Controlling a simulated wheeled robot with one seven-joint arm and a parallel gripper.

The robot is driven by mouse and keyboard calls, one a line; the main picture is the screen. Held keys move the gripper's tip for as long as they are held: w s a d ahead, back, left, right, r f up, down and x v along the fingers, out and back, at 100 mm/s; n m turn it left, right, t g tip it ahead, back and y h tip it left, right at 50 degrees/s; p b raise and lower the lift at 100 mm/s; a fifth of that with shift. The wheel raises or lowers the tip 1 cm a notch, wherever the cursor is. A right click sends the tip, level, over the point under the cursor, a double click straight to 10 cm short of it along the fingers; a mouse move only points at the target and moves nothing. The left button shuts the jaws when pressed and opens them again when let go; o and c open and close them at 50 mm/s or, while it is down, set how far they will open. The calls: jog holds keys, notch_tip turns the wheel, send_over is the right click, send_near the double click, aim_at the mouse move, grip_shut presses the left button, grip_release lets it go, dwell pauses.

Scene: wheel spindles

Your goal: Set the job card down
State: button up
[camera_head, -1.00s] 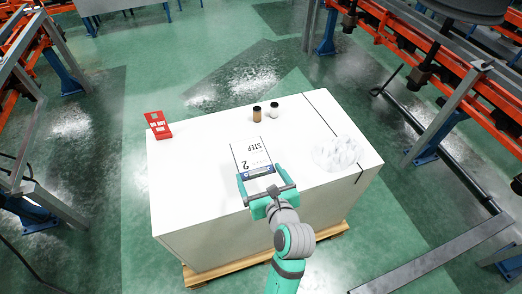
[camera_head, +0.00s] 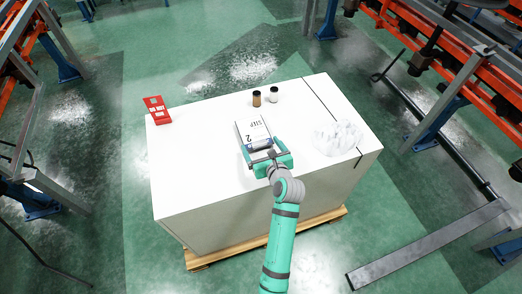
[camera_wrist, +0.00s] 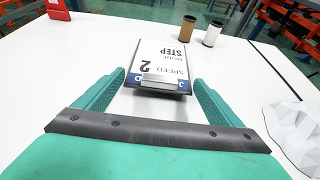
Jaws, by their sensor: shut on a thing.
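My gripper (camera_head: 263,147) is shut on the near end of the card, with one teal finger on each side in the wrist view (camera_wrist: 160,82). The card is over the middle of the white table (camera_head: 195,165), low and nearly flat. I cannot tell whether it touches the top.
A red card holder (camera_head: 157,111) stands at the table's left. A brown jar (camera_head: 256,99) and a white, dark-lidded jar (camera_head: 273,95) stand behind the card. A white crumpled heap (camera_head: 338,138) lies at the right. The tabletop left of the card is clear.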

notch_tip(320, 180, down, 2)
jog(key=shift+f, duration=0.2)
jog(key=shift+a, duration=0.25)
jog(key=shift+d+f, duration=0.1)
jog(key=shift+d, duration=0.05)
jog(key=o, duration=0.9)
jog(key=shift+s+d, duration=0.15)
jog(key=shift+d, duration=0.05)
